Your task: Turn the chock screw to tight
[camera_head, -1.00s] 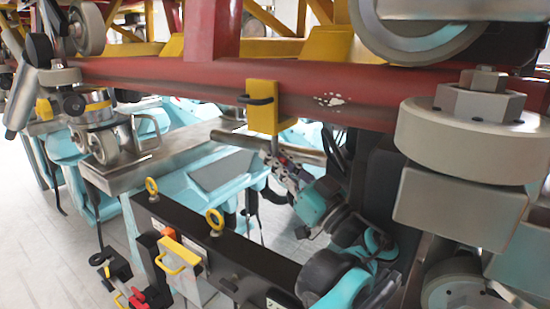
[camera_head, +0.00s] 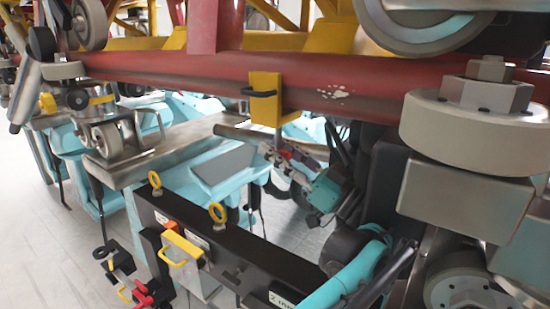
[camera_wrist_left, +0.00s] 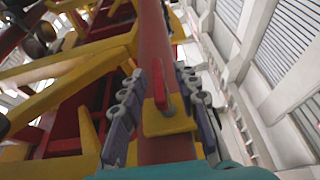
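The yellow chock (camera_head: 264,102) with a black handle hangs on the red rail tube in the head view. In the left wrist view its yellow plate (camera_wrist_left: 168,121) carries a round grey hub and a red lever (camera_wrist_left: 160,86), apparently the chock screw's handle. My left gripper (camera_head: 274,150) is just below the chock. In the left wrist view its grey fingers (camera_wrist_left: 158,76) stand apart, one on each side of the red lever. A gap shows between lever and fingers. The screw is too small to make out in the head view. My right gripper is not seen.
The red rail tube (camera_head: 190,70) runs overhead. A large grey wheel (camera_head: 480,130) stands at the right. A black beam (camera_head: 250,257) with yellow eyebolts (camera_head: 217,212) lies below the gripper. A grey metal bar (camera_head: 265,138) passes close behind the fingers.

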